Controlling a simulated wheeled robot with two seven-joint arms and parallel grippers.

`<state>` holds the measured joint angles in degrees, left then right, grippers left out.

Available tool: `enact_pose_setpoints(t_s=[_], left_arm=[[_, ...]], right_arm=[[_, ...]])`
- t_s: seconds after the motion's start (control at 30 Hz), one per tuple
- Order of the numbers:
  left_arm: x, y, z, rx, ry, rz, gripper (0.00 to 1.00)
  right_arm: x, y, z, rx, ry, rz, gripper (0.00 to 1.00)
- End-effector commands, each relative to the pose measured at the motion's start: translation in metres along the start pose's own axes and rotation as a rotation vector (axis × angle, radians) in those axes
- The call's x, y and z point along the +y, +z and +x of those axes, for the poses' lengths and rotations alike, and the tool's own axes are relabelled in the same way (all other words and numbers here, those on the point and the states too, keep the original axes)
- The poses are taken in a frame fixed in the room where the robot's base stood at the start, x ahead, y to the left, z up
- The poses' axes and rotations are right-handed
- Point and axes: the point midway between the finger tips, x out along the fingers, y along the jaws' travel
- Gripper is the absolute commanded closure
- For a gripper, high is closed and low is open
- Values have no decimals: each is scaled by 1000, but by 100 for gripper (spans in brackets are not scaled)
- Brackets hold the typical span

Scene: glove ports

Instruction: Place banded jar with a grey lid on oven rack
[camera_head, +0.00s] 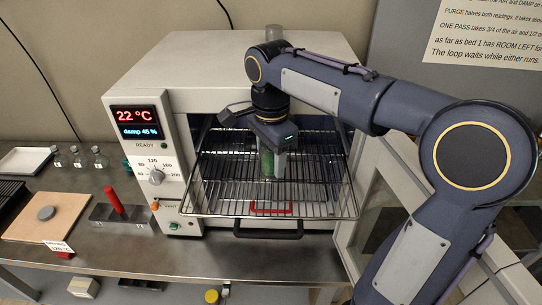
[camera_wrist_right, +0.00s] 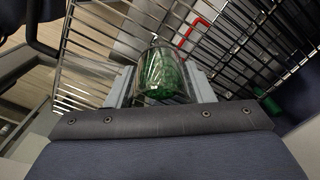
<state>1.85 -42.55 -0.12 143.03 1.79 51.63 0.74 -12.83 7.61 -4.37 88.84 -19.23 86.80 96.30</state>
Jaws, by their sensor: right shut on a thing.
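A clear jar with green contents (camera_head: 267,162) is between the fingers of my right gripper (camera_head: 273,168), over the middle of the pulled-out oven rack (camera_head: 222,192). In the right wrist view the jar (camera_wrist_right: 162,72) sits between both fingers, with the rack's wires beyond it. My right gripper is shut on it and points down. I cannot tell whether the jar's base touches the wires. Its lid and any band are hidden or too small to make out. My left gripper is not in view.
The oven (camera_head: 190,70) stands open, its door (camera_head: 375,190) swung to the right beside my right arm.

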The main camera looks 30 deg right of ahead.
Motion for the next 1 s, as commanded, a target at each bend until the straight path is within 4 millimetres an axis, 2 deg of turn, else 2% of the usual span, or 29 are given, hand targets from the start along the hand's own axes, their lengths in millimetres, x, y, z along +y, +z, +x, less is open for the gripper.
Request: enact_pose_setpoints(t_s=[0.07, 0.1, 0.23, 0.5, 0.63, 0.77, 1.0], left_arm=[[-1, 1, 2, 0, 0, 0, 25], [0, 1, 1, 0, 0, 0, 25], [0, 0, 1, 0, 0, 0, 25], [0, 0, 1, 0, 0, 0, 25], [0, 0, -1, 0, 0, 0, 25], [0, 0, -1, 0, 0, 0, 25], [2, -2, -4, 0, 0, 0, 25]], right_arm=[[0, 0, 4, 0, 0, 0, 78], [0, 0, 2, 0, 0, 0, 47], [0, 0, 2, 0, 1, 0, 31], [0, 0, 1, 0, 0, 0, 31], [-1, 0, -7, 0, -3, 0, 31], [-1, 0, -30, 0, -5, 0, 31], [-1, 0, -83, 0, -4, 0, 31]])
